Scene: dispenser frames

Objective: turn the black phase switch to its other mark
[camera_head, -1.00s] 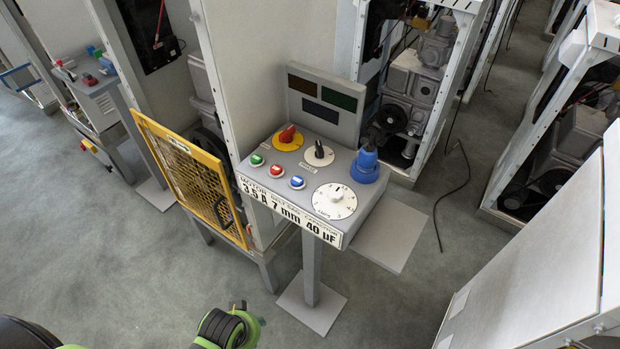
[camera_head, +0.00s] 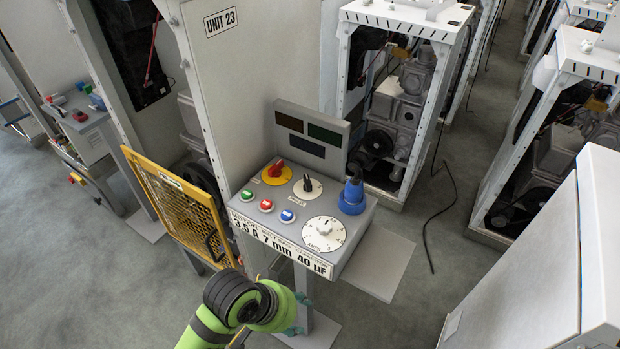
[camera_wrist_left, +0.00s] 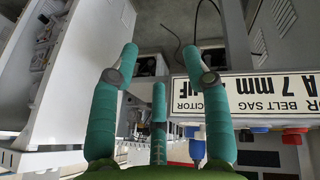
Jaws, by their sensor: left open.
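The black phase switch (camera_head: 307,184) is a small black knob on a white round plate, on top of the grey control box (camera_head: 344,255). It sits between the red knob on a yellow plate (camera_head: 276,172) and the blue plug (camera_head: 352,196). My left gripper (camera_head: 298,314) is below and in front of the box's labelled front edge, apart from the switch. In the left wrist view its teal fingers (camera_wrist_left: 159,64) are spread with nothing between them. The box's label (camera_wrist_left: 262,95) shows there upside down at right; I cannot make out the switch there.
The box top also carries green, red and blue buttons (camera_head: 266,205) and a large white dial (camera_head: 324,233). A raised display panel (camera_head: 308,138) stands behind. A yellow mesh guard (camera_head: 182,200) is at left. A white cabinet (camera_head: 545,250) fills the right.

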